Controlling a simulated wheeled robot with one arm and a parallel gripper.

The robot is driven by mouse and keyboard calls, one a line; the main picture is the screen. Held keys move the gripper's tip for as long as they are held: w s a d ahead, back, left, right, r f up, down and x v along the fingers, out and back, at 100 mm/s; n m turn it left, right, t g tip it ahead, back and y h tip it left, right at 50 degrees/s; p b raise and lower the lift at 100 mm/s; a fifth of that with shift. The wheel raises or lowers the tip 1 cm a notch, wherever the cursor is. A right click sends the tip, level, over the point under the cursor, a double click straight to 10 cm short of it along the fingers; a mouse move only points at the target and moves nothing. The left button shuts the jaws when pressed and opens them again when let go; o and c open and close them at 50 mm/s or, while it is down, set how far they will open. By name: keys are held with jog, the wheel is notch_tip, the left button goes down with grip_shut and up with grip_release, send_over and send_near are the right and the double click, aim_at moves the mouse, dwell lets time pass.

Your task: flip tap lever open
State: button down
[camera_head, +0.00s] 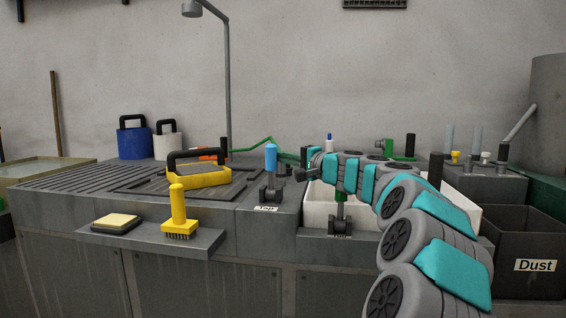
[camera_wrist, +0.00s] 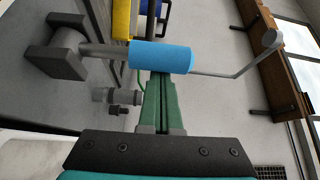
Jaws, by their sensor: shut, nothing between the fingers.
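The tap lever has a blue handle (camera_head: 271,158) on a grey stem. It stands upright from a dark pivot block above a "Tap" label on the bench. My gripper (camera_head: 288,157) is at its right, at about handle height, with its fingers pointing towards it. In the wrist view, the blue handle (camera_wrist: 160,57) lies across the picture just beyond the tips of my green fingers (camera_wrist: 160,77). The fingers are together with nothing between them. I cannot tell whether the tips touch the handle.
A yellow brush (camera_head: 178,213) and a sponge block (camera_head: 116,222) sit on the front ledge. A yellow caddy (camera_head: 197,178) stands left of the lever. A white basin (camera_head: 318,213) lies under my arm, with a dark "Dust" bin (camera_head: 520,245) at right.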

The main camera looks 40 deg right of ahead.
aim_at(271, 160)
jog(key=shift+s+a+f+n+b, duration=0.15)
jog(key=shift+a+n+b, duration=0.15)
jog(key=shift+b, duration=0.8)
jog(key=s+a+n+t+b, duration=0.1)
jog(key=b, duration=0.4)
jog(key=s+a+f+n+t+y+b, duration=0.1)
jog(key=n+b, duration=0.1)
jog(key=b, duration=0.4)
jog(key=shift+s+a, duration=0.15)
jog(key=shift+a, duration=0.1)
jog(key=shift+s+a+f+b, duration=0.25)
jog(key=shift+s+a+b, duration=0.25)
jog(key=shift+s+a, duration=0.2)
jog(key=shift+s+a+f+b, duration=0.25)
jog(key=shift+s+a+b, duration=0.25)
jog(key=shift+a, duration=0.2)
jog(key=shift+f, duration=0.1)
